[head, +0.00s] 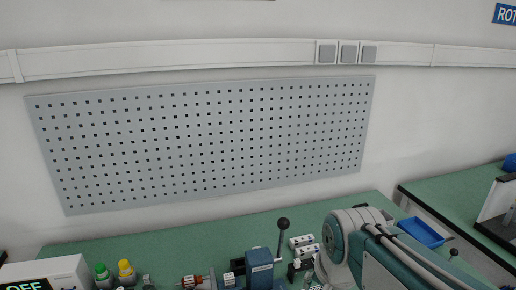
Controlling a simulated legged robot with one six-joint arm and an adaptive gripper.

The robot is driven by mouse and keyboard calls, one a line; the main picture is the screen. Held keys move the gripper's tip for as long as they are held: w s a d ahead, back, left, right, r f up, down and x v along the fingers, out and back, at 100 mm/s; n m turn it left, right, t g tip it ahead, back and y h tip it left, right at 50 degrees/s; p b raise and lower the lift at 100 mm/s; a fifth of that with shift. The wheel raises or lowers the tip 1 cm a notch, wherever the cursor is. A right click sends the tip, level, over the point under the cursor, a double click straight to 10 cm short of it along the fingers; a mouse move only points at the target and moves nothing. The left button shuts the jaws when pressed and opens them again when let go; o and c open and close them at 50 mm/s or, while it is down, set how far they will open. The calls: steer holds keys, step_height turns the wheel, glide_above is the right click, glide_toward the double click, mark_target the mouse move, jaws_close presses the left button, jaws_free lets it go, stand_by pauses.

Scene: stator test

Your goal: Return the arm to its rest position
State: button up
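My arm (350,240) shows at the lower right as a white rounded joint with a teal cap. A teal link with cables runs from it down to the right and out of the frame. The arm is in front of the green bench top. My gripper does not show in the head view, so I cannot see whether it holds anything.
A pegboard (210,140) hangs behind.

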steer(key=s+d+n+t, duration=0.2)
steer(key=s+d+n, duration=0.1)
steer(key=s+n, duration=0.3)
steer(key=shift+s+d, duration=0.25)
steer(key=shift+s, duration=0.8)
